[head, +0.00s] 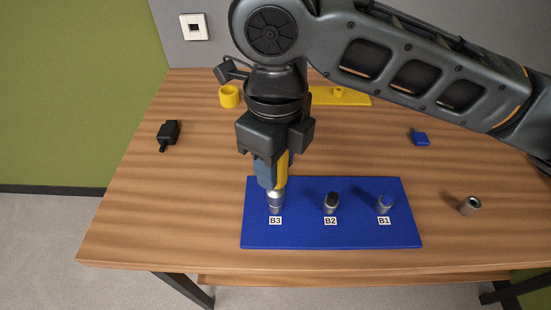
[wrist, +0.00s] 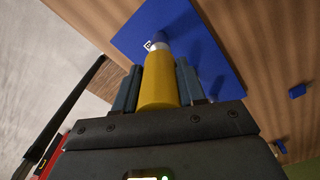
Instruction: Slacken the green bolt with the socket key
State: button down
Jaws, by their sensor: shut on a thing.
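My gripper (head: 270,172) points down over the left end of the blue plate (head: 300,238). It is shut on the yellow handle (wrist: 160,88) of the socket key, which stands upright. The key's silver socket end (head: 276,196) is at the post labelled B3 and hides its top; I cannot tell how far it is seated. The B2 bolt (head: 331,203) has a dark top. The B1 bolt (head: 384,203) looks grey-blue. No green bolt head shows clearly on the plate; B3's colour is hidden.
A loose grey cylinder (head: 470,205) with a greenish top is right of the plate. A yellow ring-shaped piece (head: 229,96) and a yellow plate (head: 345,96) lie behind. A black item (head: 168,134) is at left, a small blue block (head: 419,138) at right.

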jog(key=shift+r, duration=0.35)
dwell(0.3)
jog(key=shift+r+p, duration=1.75)
jog(key=shift+r, duration=1.6)
